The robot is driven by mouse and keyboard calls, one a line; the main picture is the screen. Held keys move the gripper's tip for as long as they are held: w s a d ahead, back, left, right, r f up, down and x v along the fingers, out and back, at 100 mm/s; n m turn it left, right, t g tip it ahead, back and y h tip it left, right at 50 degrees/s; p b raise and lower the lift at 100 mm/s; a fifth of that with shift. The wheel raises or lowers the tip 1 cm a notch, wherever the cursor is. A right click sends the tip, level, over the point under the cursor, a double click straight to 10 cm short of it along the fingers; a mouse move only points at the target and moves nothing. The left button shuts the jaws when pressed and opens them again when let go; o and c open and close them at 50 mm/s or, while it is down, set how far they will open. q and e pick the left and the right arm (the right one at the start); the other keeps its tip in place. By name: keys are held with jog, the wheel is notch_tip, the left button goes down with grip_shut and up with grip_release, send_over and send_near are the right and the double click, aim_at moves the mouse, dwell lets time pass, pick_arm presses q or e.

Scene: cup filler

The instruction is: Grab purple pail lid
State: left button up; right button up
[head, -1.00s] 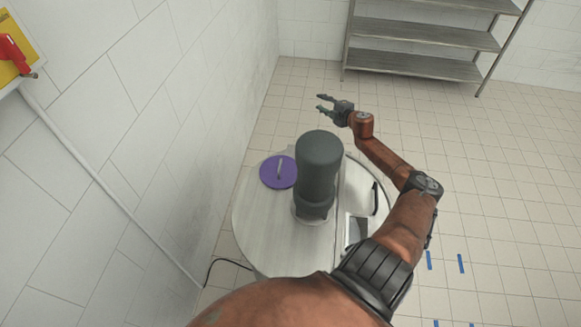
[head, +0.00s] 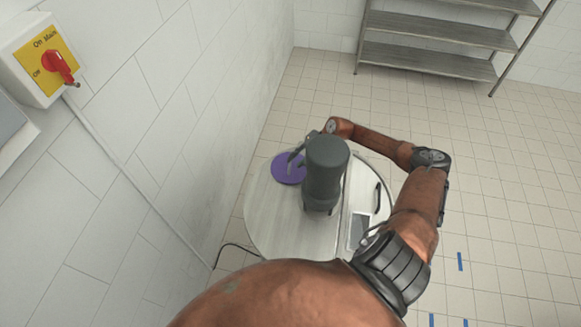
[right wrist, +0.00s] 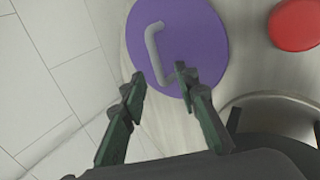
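The purple pail lid (head: 288,169) lies flat on the round table, left of a dark grey cylinder. In the right wrist view the lid (right wrist: 203,40) is a purple disc with a raised grey bar handle (right wrist: 153,50). My right gripper (head: 297,158) reaches around behind the cylinder to the lid, partly hidden by the cylinder. In the right wrist view my right gripper (right wrist: 160,85) is open, its fingertips at the near edge of the lid, close to the handle's lower end. Nothing is between the fingers' lower parts. My left gripper is not in view.
The dark grey cylinder (head: 324,170) stands upright on the round table (head: 275,220), close beside my right arm. A red round thing (right wrist: 295,24) shows near the lid. A white tiled wall with a red switch (head: 57,66) is on the left. Metal shelves (head: 435,45) stand at the back.

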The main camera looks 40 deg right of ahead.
aim_at(292, 169)
jog(key=shift+p+x, duration=0.4)
jog(key=shift+x, duration=1.4)
jog(key=shift+r, duration=0.1)
jog(key=shift+c, duration=0.5)
grip_shut()
jog(key=shift+w, duration=0.1)
